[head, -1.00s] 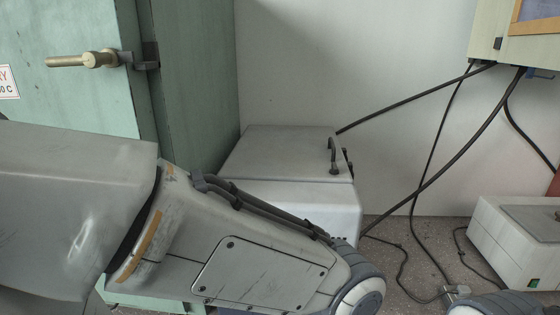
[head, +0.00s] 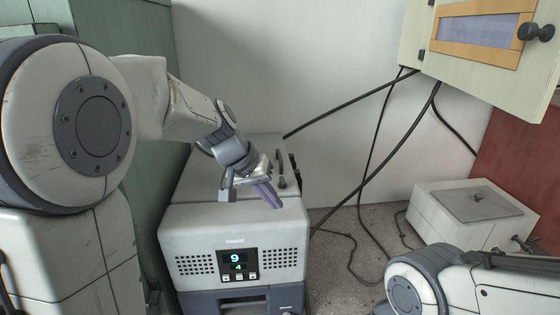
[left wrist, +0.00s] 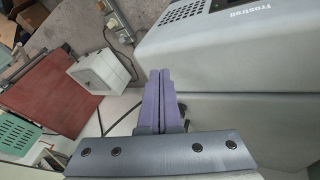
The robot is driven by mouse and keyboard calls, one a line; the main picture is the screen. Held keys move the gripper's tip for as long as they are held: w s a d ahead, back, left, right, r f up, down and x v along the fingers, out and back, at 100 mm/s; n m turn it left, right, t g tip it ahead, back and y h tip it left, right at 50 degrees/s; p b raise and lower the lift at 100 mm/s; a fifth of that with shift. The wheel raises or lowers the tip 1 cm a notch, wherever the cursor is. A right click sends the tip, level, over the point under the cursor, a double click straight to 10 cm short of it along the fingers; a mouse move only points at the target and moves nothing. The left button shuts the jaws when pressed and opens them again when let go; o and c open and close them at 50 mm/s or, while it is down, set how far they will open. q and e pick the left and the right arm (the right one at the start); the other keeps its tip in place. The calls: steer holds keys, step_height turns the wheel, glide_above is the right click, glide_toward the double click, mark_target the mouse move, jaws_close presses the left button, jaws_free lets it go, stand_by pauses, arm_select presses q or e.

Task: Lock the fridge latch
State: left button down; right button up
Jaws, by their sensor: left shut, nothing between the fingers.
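The fridge (head: 185,228) is a grey-white box with a lit display on its front. It also shows at the upper right of the left wrist view (left wrist: 235,50). Its lid looks closed. A dark upright handle-like part (head: 281,170) stands near the lid's right edge, with another dark fitting (head: 296,172) on the right side, perhaps the latch; its state cannot be told. My left gripper (head: 275,202) is over the fridge top near its front right, just in front of the upright part. Its purple fingers (left wrist: 160,95) are shut and empty. My right gripper is not in view.
A green cabinet (head: 153,130) stands left of the fridge. Dark cables (head: 385,160) run down on the right. A smaller white box (head: 440,214) stands at right, below a pale wall cabinet (head: 440,60). My right arm is at the lower right.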

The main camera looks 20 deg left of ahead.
arm_select(q)
steer(key=n+t+p, duration=0.2)
glide_toward(279, 187)
steer(key=s+a+r, duration=0.3)
steer(key=s+a, duration=0.1)
steer(key=shift+w+a+r+y, duration=0.1)
steer(key=shift+a+r+y, duration=0.15)
steer(key=shift+a+y, duration=0.05)
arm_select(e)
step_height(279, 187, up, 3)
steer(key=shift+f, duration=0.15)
arm_select(q)
steer(key=p+x, duration=0.2)
steer(key=x, duration=0.8)
steer(key=d+p, duration=0.1)
steer(key=w+d+p, duration=0.1)
steer(key=d, duration=0.1)
steer(key=shift+w+d+r, duration=0.1)
steer(key=shift+r, duration=0.05)
steer(key=shift+w+d, duration=0.2)
steer(key=shift+d, duration=0.1)
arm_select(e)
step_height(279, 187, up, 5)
